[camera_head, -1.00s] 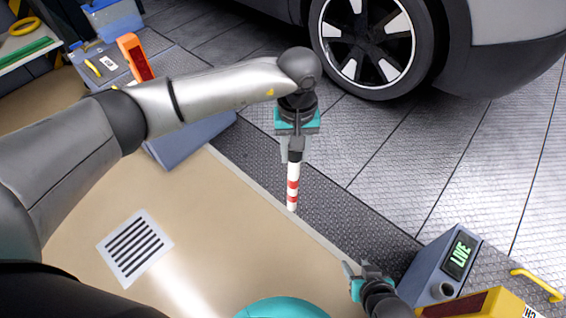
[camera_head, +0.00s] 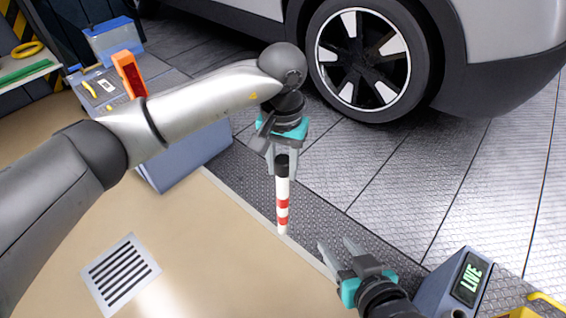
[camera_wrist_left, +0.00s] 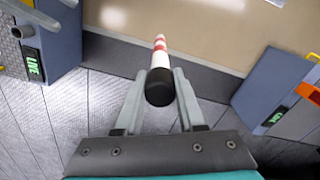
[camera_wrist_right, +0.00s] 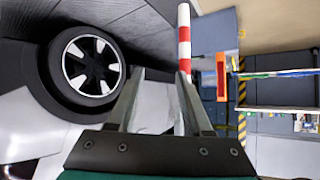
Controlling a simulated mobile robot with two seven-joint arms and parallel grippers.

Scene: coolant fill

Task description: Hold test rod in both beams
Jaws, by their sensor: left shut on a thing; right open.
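The test rod is white with red bands and a black end (camera_head: 282,190). My left gripper (camera_head: 281,166) is shut on the black end, and the rod hangs down almost upright. It also shows between the fingers in the left wrist view (camera_wrist_left: 160,88). My right gripper (camera_head: 336,247) is open and empty, to the right of the rod's lower end. In the right wrist view the rod (camera_wrist_right: 184,42) shows beyond the right-hand finger, not between the fingers. A grey-blue unit with a LIVE display (camera_head: 462,283) stands at lower right. Another unit (camera_head: 190,158) stands behind my left arm. No beam is visible.
A car wheel (camera_head: 368,55) stands behind the grippers. An orange-framed device (camera_head: 131,75) and a blue bin (camera_head: 113,40) are at upper left. A floor grate (camera_head: 121,274) lies at lower left. The floor between the two units is clear.

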